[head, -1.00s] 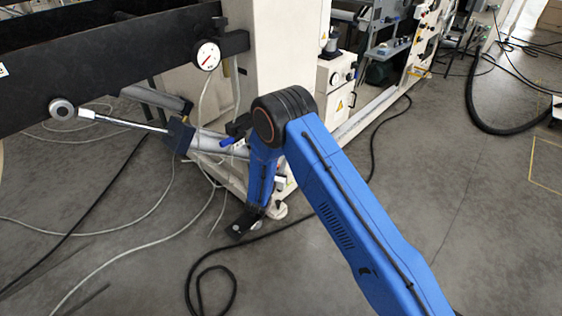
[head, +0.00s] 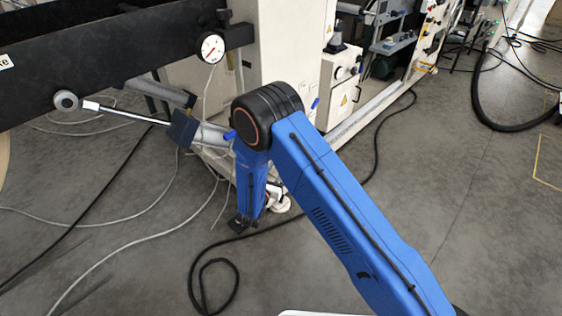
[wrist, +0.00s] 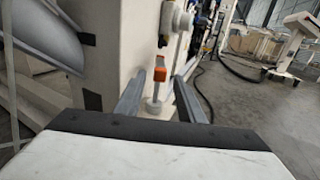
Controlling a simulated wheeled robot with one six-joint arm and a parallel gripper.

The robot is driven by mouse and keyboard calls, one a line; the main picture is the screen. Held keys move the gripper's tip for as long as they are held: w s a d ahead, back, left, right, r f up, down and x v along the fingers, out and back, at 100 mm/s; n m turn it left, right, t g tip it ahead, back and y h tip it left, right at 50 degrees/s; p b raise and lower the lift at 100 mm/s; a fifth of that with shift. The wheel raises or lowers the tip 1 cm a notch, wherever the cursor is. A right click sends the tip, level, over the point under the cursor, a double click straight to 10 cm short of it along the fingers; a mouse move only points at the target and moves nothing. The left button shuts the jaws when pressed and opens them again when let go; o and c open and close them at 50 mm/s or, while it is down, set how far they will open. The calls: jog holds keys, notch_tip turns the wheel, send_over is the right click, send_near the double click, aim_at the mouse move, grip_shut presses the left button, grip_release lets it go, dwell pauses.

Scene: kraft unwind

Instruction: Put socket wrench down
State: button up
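I cannot make out a socket wrench in either view. My gripper shows in the wrist view (wrist: 160,98) with its two grey fingers spread apart. I see nothing clasped between them. An orange-topped part with a pale foot (wrist: 159,75) shows between the fingers, apparently beyond them at the machine. In the head view my blue forearm hangs down in front of the machine's lower corner, and the fingers cannot be made out there.
A white machine (head: 285,60) stands behind my arm, with a black beam (head: 110,60), a dial gauge (head: 211,48) and a slanted rod (head: 125,112) at left. Hoses and cables (head: 205,290) lie on the grey floor. Open floor (head: 470,200) is at right.

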jog(key=shift+v, duration=1.4)
jog(key=d+r+m+g+h, duration=0.65)
jog(key=d+r+m, duration=0.25)
jog(key=d+r, duration=0.85)
jog(key=s+d+r+m+g, duration=0.3)
jog(key=s+d+r+m, duration=0.15)
jog(key=d, duration=0.45)
jog(key=s+d+r+m+g, duration=0.3)
jog(key=s+d+r+m, duration=0.15)
jog(key=d, duration=0.45)
jog(key=s+d+r+m+g+y, duration=0.2)
jog(key=s+d+m, duration=0.2)
jog(key=s, duration=0.5)
jog(key=s+d+r+m+g+y, duration=0.2)
jog(key=s+d+r+m+y, duration=0.15)
jog(key=s, duration=0.55)
jog(key=s+a+r+m+t+y, duration=0.1)
jog(key=s+m+t+y, duration=0.1)
jog(key=s, duration=0.5)
jog(key=s+a+r+m+t+y, duration=0.2)
jog(key=s+m+y, duration=0.1)
jog(key=s+m, duration=0.2)
jog(key=shift+s+a+y, duration=0.3)
jog(key=shift+s+a, duration=0.05)
jog(key=shift+s, duration=0.6)
